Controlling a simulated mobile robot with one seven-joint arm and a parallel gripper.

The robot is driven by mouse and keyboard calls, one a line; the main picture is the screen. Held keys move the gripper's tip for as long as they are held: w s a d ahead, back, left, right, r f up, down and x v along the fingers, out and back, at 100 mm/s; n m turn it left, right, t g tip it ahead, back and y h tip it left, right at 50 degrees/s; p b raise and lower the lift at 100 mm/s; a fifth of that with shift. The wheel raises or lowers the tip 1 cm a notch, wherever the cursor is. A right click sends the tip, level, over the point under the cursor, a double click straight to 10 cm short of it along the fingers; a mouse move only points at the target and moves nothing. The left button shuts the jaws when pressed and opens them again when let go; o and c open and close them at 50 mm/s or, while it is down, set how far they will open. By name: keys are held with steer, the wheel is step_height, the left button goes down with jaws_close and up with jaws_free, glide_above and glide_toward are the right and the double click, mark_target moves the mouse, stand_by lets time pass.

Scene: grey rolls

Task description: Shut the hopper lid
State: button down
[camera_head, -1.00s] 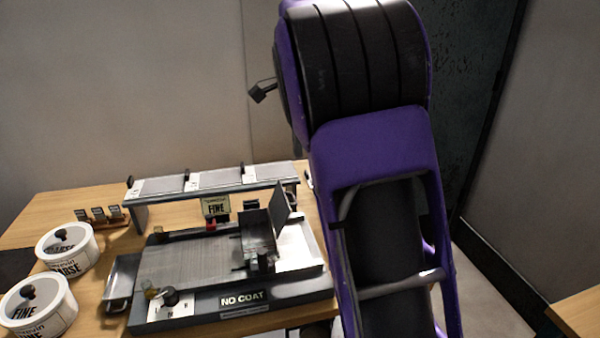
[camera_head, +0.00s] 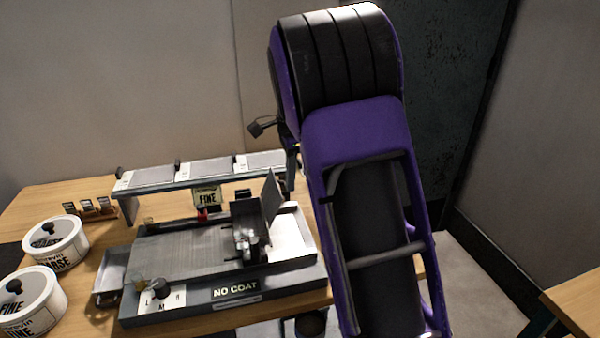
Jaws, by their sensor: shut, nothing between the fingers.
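The hopper (camera_head: 246,218) is a small dark box on the right half of a flat grey machine (camera_head: 180,250). Its lid (camera_head: 272,198) is a dark panel standing raised and tilted at the hopper's right side, so the hopper is open. Small shiny parts show at the hopper's front. My purple and black arm fills the middle right of the view, just right of the machine. A small dark part sticks out left of the arm above the bench.
A raised rack (camera_head: 205,172) stands behind the machine, with a "FINE" sign (camera_head: 207,196) below it. Two white lidded tubs (camera_head: 58,243) stand at left. A plate marked "NO COAT" (camera_head: 236,289) is on the machine's front. Another wooden surface (camera_head: 578,305) is at lower right.

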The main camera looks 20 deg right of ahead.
steer(key=shift+a+r, duration=0.3)
steer(key=shift+a, duration=0.35)
steer(key=shift+a+r+h+p, duration=0.2)
steer(key=shift+a+h+p, duration=0.15)
steer(key=shift+h+p, duration=0.1)
